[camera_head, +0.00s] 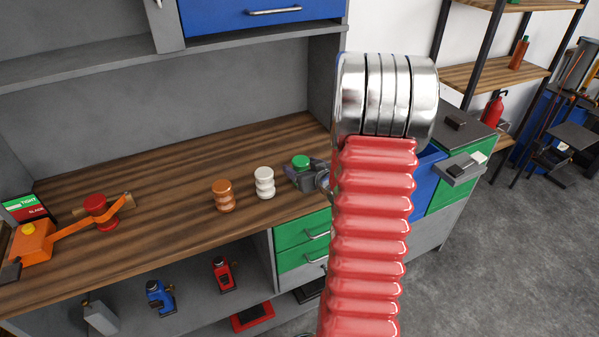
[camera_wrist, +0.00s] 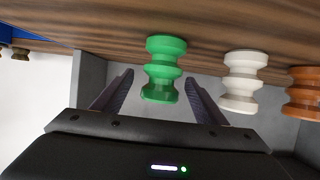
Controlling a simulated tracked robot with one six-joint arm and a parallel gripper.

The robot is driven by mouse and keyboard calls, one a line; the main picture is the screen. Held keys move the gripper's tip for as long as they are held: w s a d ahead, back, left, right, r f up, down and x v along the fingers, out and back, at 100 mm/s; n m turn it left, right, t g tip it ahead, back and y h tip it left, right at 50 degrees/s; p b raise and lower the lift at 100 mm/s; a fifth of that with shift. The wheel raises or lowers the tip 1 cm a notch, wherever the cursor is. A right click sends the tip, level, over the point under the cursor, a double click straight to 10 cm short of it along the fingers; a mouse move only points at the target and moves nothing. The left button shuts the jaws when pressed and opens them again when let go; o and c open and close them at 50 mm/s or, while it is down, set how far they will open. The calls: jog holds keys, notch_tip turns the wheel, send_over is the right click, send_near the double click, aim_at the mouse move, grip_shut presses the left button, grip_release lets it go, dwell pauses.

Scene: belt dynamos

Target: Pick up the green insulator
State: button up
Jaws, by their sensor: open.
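The green insulator (camera_wrist: 163,72) stands on the wooden workbench in the wrist view, between the two open fingers of my gripper (camera_wrist: 158,95). A gap shows on both sides of it, and the fingers do not appear to press on it. In the head view only the top of the green insulator (camera_head: 301,162) shows, with my dark gripper (camera_head: 303,176) around its lower part. A white insulator (camera_head: 264,183) stands just left of it in the head view, and an orange-brown insulator (camera_head: 223,196) stands further left.
The wooden bench top (camera_head: 165,178) is clear behind the insulators. At its left end are an orange device (camera_head: 32,242) with a red knob (camera_head: 97,209) and a small sign (camera_head: 25,207). A grey shelf with a blue drawer (camera_head: 255,16) hangs above. Green drawers (camera_head: 300,231) are below.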

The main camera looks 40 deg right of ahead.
jog(key=x, duration=0.5)
jog(key=shift+a, duration=0.1)
dwell(0.4)
jog(key=shift+r, duration=0.1)
jog(key=c, duration=1.4)
